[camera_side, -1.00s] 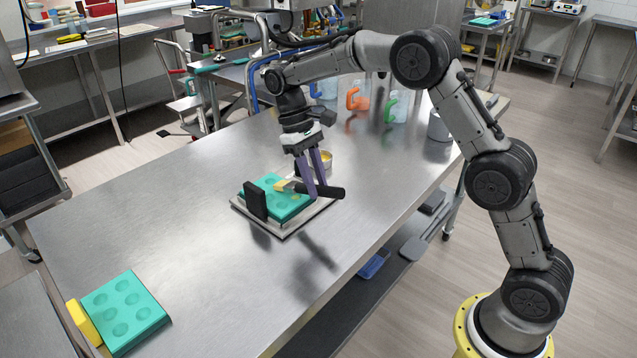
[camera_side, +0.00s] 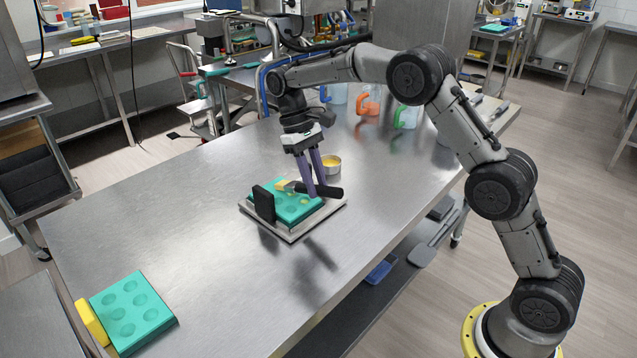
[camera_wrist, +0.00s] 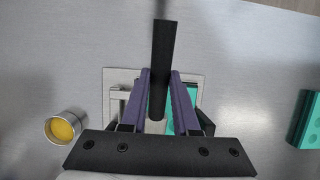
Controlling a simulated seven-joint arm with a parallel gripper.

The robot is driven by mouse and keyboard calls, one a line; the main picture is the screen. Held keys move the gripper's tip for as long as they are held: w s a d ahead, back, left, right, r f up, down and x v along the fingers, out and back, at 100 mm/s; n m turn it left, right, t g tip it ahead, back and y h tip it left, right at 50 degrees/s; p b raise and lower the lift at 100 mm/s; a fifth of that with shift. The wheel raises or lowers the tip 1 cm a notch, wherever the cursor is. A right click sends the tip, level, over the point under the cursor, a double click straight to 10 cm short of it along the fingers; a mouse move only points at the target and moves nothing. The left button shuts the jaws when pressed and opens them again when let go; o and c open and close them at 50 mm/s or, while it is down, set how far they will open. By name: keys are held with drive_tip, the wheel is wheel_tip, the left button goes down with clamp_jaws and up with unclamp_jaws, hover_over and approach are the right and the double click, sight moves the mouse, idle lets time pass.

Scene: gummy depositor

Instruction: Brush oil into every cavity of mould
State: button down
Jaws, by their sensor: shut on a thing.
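My gripper (camera_side: 315,192) is shut on the black handle of a brush (camera_side: 325,190), and its purple fingers also show in the wrist view (camera_wrist: 158,95). The brush's pale bristle end (camera_side: 283,185) is over the teal mould (camera_side: 285,212), touching it or just above; I cannot tell which. The mould has round cavities and sits on a metal tray (camera_side: 293,237) with a black upright block at its left. Some cavities look yellowish; others are hidden by the brush and fingers. A round metal cup of yellow oil (camera_side: 331,164) stands just behind the tray and in the wrist view (camera_wrist: 62,128).
A second teal mould (camera_side: 130,314) with a yellow block (camera_side: 92,322) stands at the table's near left. Jugs with orange (camera_side: 369,104) and green (camera_side: 402,118) handles stand at the back. The steel table's middle left is clear.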

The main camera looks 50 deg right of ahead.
drive_tip(key=shift+w+f, duration=0.15)
drive_tip(key=shift+w, duration=0.15)
drive_tip(key=shift+w, duration=0.15)
drive_tip(key=shift+w+r, duration=0.25)
drive_tip(key=shift+w, duration=0.65)
drive_tip(key=shift+r, duration=0.1)
drive_tip(key=shift+r, duration=3.45)
